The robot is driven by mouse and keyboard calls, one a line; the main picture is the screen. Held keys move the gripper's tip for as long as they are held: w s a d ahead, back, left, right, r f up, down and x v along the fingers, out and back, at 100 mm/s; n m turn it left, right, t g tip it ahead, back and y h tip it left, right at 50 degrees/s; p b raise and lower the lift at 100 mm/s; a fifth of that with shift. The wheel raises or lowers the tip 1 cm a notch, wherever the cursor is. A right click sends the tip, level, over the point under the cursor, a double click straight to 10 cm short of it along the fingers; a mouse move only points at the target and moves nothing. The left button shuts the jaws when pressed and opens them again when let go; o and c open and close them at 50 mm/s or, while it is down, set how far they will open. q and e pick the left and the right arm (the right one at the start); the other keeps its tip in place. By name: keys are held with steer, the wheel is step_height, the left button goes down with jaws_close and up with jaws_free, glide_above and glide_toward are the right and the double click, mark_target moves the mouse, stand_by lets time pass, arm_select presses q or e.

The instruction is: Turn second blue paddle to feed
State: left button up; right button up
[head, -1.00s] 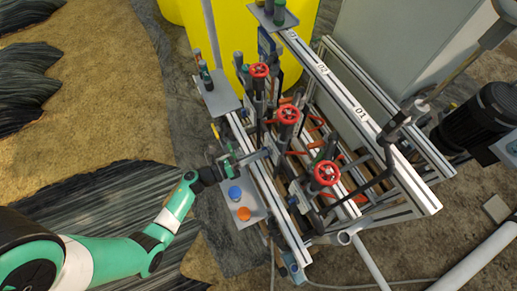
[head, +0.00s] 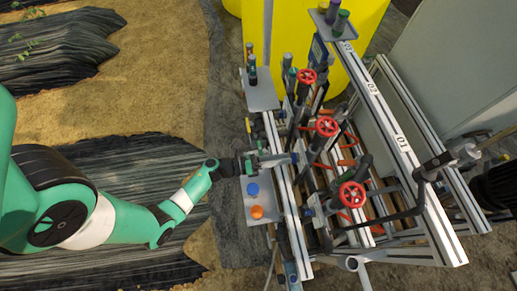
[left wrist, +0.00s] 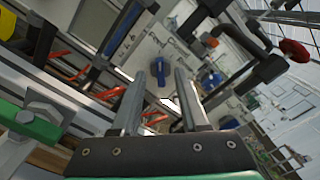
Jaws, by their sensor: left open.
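My left gripper (head: 284,160) reaches from the left over the near rail of the skid. It is open, its two fingers apart in the left wrist view (left wrist: 170,76). A small blue part (head: 297,158) shows at its fingertips in the head view; I cannot tell whether they touch it. In the left wrist view a blue paddle (left wrist: 158,71) appears between the fingertips, seemingly beyond them. Another blue handle (left wrist: 213,79) is to their right. A further blue part (head: 307,212) sits lower on the skid in the head view. The paddle positions are too small to read.
Red handwheels (head: 327,126) stand on the valve rows just right of the gripper. A grey shelf (head: 259,212) with a blue cap (head: 252,189) and an orange cap (head: 257,212) lies below it. A long blue handle (left wrist: 124,27) shows in the left wrist view. Yellow tanks (head: 350,25) stand behind.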

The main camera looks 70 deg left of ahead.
arm_select(q)
steer(key=p+v, duration=0.1)
steer(key=v, duration=0.9)
steer(key=shift+p, duration=0.3)
steer(key=shift+w, duration=0.1)
